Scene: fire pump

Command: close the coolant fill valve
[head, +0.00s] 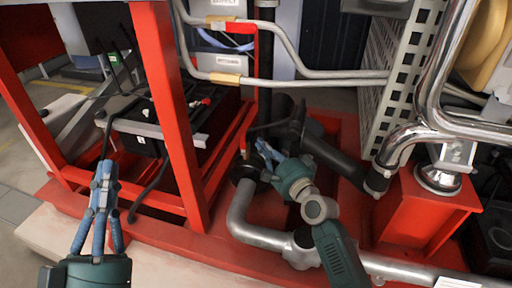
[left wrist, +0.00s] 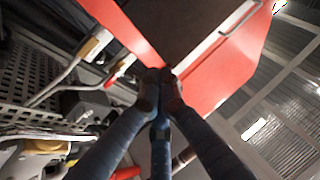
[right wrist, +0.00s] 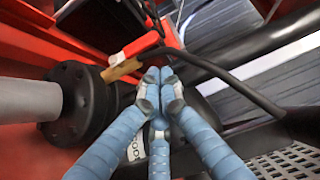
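I cannot tell for certain which part is the coolant fill valve. Two pipe fittings show at the top of the head view: an upper tan fitting (head: 220,19) with a red piece beside it, and a lower tan fitting (head: 225,78). A tan piece (right wrist: 122,68) and a red piece (right wrist: 141,45) show just beyond the fingertips in the right wrist view. My right gripper (head: 263,147) is shut, apparently empty, beside the black flange (head: 246,172) of a grey pipe. My left gripper (head: 105,168) is shut and empty at the left, near the frame. Contact at the right fingertips is unclear.
Red frame posts (head: 170,110) stand between my two grippers. A black battery-like box (head: 180,118) sits inside the frame. Grey pipes (head: 310,76), a perforated metal panel (head: 395,65) and a red pedestal (head: 425,210) bound the right side. Open floor shows at the far left.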

